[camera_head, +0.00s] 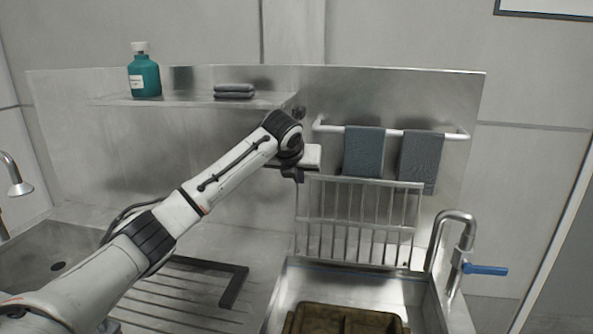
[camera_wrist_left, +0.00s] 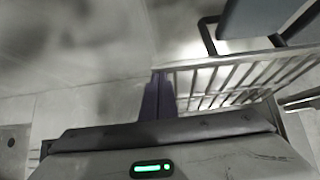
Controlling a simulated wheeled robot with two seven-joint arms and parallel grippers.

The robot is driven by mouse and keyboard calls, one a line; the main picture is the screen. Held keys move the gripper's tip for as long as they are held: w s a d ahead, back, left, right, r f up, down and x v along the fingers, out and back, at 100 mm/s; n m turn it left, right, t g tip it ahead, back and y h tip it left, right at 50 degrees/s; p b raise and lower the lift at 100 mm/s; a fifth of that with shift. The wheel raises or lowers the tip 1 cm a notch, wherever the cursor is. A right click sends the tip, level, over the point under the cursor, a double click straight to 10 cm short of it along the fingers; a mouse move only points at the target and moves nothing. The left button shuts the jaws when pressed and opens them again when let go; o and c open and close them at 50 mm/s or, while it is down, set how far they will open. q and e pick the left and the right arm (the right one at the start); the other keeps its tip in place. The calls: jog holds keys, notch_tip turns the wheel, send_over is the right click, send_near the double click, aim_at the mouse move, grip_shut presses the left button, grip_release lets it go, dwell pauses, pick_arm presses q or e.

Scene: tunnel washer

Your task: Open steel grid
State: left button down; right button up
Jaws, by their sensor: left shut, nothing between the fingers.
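The steel grid (camera_head: 366,181) stands nearly upright at the back of the steel sink basin, its bars running up and down. In the wrist view the grid (camera_wrist_left: 230,59) fills the right side. My left gripper (camera_head: 296,176) is at the grid's upper left corner in the head view. Its dark fingers (camera_wrist_left: 157,97) are shut with nothing between them, beside the grid's left end. I cannot tell whether they touch it. My right gripper is not in view.
A brown tray (camera_head: 345,312) lies in the basin. A faucet with a blue lever (camera_head: 486,269) stands at right. Towels (camera_head: 363,152) hang on a rail above the grid. A shelf (camera_head: 190,100) holds a teal bottle (camera_head: 144,76). A dark frame (camera_head: 236,288) lies on the drainboard.

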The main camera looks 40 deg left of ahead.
pick_arm(q)
jog(key=v, duration=1)
jog(key=shift+b, duration=0.3)
jog(key=shift+s+r, duration=0.1)
